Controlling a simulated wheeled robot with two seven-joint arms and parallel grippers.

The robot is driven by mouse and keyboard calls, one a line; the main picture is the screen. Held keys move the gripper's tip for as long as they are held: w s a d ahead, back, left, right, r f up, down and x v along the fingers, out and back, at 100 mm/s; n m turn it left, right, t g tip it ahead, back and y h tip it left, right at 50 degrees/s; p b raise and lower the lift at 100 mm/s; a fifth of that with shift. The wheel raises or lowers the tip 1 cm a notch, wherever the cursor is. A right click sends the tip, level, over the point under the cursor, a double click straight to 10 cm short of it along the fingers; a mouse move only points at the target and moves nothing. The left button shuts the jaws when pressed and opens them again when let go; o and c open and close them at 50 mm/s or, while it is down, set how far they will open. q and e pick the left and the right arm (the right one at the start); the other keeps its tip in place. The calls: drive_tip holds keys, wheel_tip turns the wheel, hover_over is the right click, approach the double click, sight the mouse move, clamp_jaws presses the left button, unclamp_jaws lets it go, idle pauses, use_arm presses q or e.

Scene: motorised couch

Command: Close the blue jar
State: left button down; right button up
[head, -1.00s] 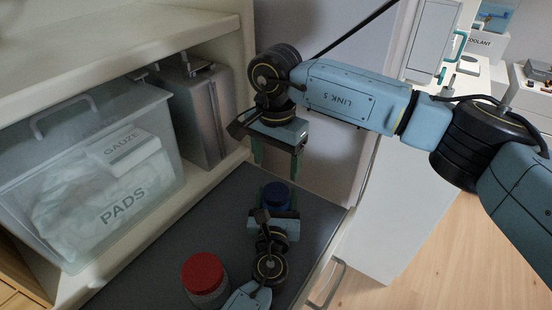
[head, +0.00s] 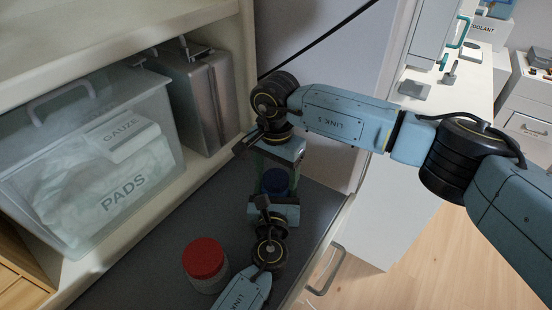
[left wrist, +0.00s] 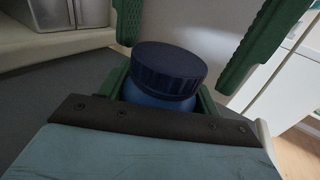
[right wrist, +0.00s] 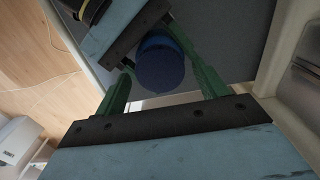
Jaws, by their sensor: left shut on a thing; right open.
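The blue jar (head: 275,183) stands on the dark grey surface, with a dark blue lid (left wrist: 168,66) on top of its lighter blue body (left wrist: 158,97). I cannot tell whether the lid is screwed tight. My left gripper (left wrist: 163,88) is shut on the jar's body, one green finger on each side. My right gripper (right wrist: 156,55) is open above the jar and points down. Its fingers are spread to either side of the lid, apart from it. In the right wrist view the lid (right wrist: 160,66) lies between those fingers. The arms partly hide the jar in the head view.
A red-lidded jar (head: 205,260) stands in front and to the left. A clear bin of gauze and pads (head: 90,165) and a metal case (head: 197,95) are on the shelf at left. A white cabinet (head: 375,205) is at right.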

drive_tip(key=shift+f, duration=0.25)
drive_tip(key=c, duration=1)
drive_tip(key=m, duration=0.6)
drive_tip(key=o, duration=1.1)
drive_tip(key=shift+c, duration=0.2)
